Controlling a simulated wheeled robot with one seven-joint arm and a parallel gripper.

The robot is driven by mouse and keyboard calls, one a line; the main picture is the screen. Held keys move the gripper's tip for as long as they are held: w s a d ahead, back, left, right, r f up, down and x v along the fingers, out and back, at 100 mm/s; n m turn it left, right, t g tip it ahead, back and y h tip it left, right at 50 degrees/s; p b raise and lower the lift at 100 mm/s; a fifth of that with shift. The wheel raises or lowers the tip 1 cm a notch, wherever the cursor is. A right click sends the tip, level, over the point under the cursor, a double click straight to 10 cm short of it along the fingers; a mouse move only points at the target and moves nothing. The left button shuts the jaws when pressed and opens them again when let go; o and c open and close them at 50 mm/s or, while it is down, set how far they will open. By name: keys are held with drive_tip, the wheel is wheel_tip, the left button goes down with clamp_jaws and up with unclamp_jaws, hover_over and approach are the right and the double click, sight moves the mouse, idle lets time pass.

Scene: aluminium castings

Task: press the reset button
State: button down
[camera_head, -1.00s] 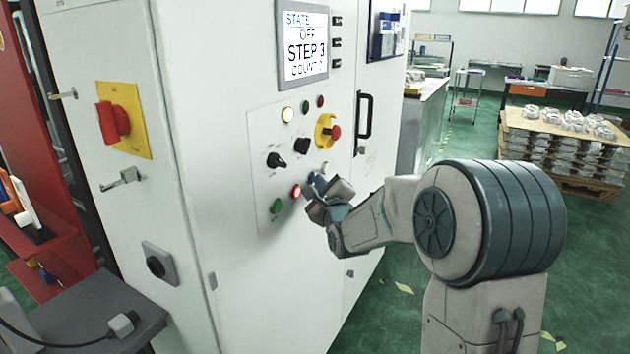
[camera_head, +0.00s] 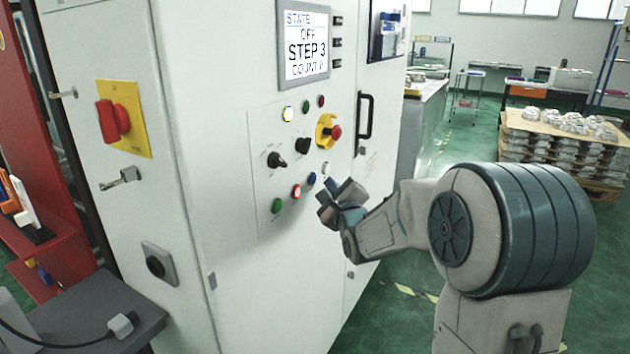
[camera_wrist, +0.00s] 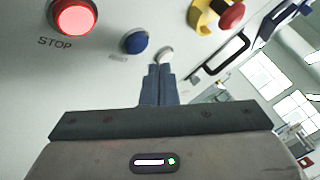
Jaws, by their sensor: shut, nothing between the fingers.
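The control panel (camera_head: 262,165) is on the white cabinet. A blue button (camera_head: 311,179) sits right of a lit red button (camera_head: 297,191), labelled STOP in the wrist view (camera_wrist: 75,17). The blue button also shows in the wrist view (camera_wrist: 134,41), with a label too small to read. A pale button (camera_wrist: 165,54) is right of it. I cannot read which button is the reset. My gripper (camera_head: 324,205) is shut and empty, in front of the panel and to the lower right of the blue button. In the wrist view, its fingertips (camera_wrist: 159,70) appear just below the pale button.
A red emergency knob on yellow (camera_head: 328,132), two black selectors and a green button (camera_head: 277,205) are also on the panel. A black door handle (camera_head: 364,115) stands out to the right. The display (camera_head: 304,42) reads OFF, STEP 3.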

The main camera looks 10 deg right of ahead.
drive_tip(key=s+d, duration=0.2)
drive_tip(key=d, duration=0.1)
drive_tip(key=shift+s, duration=0.1)
idle(0.7)
drive_tip(key=s+f+n+g+h+p, duration=0.1)
drive_tip(key=s+f+n+g, duration=0.3)
drive_tip(key=s+n+g, duration=0.4)
drive_tip(key=s+f+n+g+h+p, duration=0.1)
drive_tip(key=s+f+n+g, duration=0.3)
drive_tip(key=s+n, duration=1.2)
drive_tip(key=s+g, duration=0.3)
drive_tip(key=s, duration=0.7)
drive_tip(key=shift+s+a+f+g+h+p, duration=0.2)
drive_tip(key=shift+a+g+h+p, duration=0.1)
drive_tip(key=shift+a+g+p, duration=0.1)
